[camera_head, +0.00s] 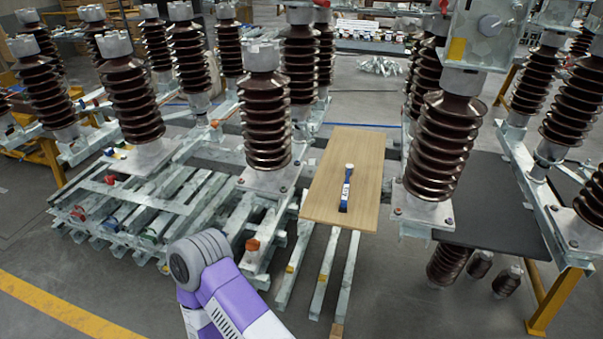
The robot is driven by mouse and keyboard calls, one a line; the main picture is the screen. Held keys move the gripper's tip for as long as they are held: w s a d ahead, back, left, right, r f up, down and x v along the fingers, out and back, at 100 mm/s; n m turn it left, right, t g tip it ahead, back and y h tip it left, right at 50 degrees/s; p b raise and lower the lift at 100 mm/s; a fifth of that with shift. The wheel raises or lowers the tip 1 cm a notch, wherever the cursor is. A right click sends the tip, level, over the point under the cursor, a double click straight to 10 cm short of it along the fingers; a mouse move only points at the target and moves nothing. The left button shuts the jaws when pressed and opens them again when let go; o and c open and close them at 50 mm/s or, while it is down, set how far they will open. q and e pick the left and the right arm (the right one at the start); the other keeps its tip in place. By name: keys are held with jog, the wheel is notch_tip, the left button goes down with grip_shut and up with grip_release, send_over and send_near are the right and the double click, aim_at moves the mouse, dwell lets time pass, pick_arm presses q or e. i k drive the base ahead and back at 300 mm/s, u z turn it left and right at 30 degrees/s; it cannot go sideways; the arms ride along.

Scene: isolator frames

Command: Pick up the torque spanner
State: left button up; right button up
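The torque spanner (345,192) lies on a light wooden board (368,165) near the middle of the view. It has a pale round head at its far end and a blue handle with a white label pointing toward me. It lies nearly lengthwise along the board and nothing touches it from above. A purple and white link of my own arm, with a grey rounded joint, shows at the bottom, left of the board and well apart from the spanner. Neither of my grippers shows, so their state is hidden.
Tall brown ribbed insulators stand left (264,120) and right (442,145) of the board on metal frames. Stacked metal beams (150,200) lie at the left. A dark panel (490,205) and a yellow support (553,300) are at the right. Floor is open at the front.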

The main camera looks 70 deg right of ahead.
aim_at(349, 168)
jog(key=z, duration=0.55)
jog(key=i, duration=1.3)
jog(key=z, duration=1.15)
